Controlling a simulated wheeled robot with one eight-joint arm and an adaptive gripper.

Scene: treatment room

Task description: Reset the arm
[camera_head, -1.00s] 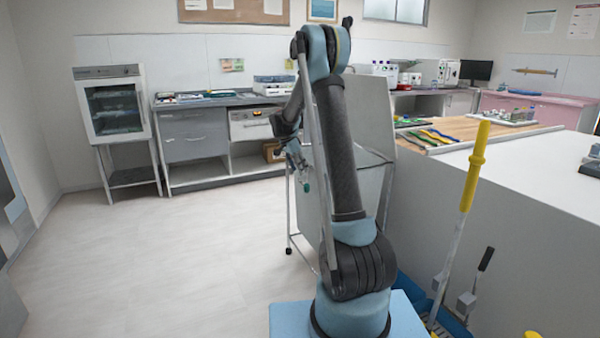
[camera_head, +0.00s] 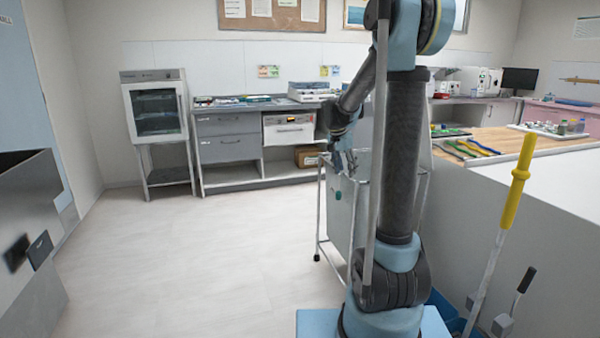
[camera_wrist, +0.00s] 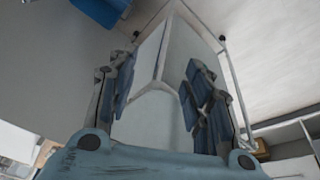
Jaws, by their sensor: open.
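My arm stands upright in the middle-right of the head view, with its upper links folded forward and down to the left. My gripper (camera_head: 343,162) hangs at the arm's end, in front of the metal cart (camera_head: 341,215). In the wrist view my gripper (camera_wrist: 160,95) has its two blue-padded fingers wide apart, with nothing between them. The cart's pale panels (camera_wrist: 150,118) show beyond the fingers. I cannot tell the exact gap from the gripper to the cart.
A white counter (camera_head: 540,185) with a wooden top section stands at the right. A yellow-handled tool (camera_head: 516,185) leans beside it. A glass-door cabinet (camera_head: 157,108) and grey drawers (camera_head: 228,138) line the back wall. A dark metal unit (camera_head: 30,230) is at the left. The floor between is clear.

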